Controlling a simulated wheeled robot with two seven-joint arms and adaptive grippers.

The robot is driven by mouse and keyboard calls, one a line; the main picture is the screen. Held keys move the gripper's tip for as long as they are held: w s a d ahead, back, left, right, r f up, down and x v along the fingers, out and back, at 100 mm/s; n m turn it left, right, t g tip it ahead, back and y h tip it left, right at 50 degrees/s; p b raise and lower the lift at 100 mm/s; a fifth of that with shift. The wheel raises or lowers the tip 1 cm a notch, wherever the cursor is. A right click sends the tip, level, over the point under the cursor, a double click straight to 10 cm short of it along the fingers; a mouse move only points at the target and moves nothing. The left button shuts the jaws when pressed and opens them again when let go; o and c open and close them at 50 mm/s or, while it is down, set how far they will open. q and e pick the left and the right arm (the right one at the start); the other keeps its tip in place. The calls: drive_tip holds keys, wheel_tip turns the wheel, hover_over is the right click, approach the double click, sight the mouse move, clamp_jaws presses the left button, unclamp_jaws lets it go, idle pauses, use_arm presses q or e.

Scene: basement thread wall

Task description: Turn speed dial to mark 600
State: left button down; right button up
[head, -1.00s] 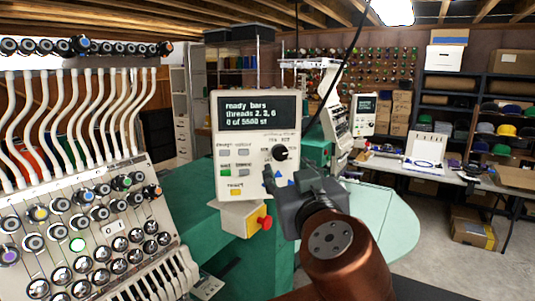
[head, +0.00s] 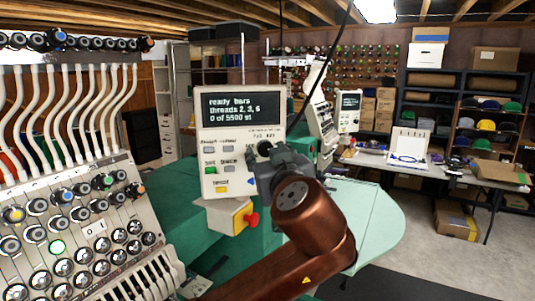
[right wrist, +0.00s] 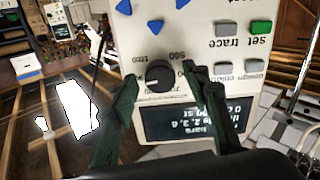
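The control panel (head: 240,135) is a cream box with a dark screen and coloured buttons. Its black speed dial (right wrist: 159,76) shows upside down in the right wrist view, with numbers printed round it; 500 and 1000 seem legible. I cannot tell exactly which mark its pointer meets. My right gripper (right wrist: 160,77) is open, with one finger on each side of the dial; I cannot tell whether they touch it. In the head view, my right gripper (head: 264,157) covers the panel's right part and the dial's surroundings. My left gripper is not in view.
A red stop button (head: 251,219) on a yellow box sits below the panel. Thread tensioner knobs (head: 90,225) and white tubes fill the left. A pale green table (head: 365,220) lies to the right, and a cable hangs behind the panel.

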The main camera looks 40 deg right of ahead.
drive_tip(key=c, duration=1)
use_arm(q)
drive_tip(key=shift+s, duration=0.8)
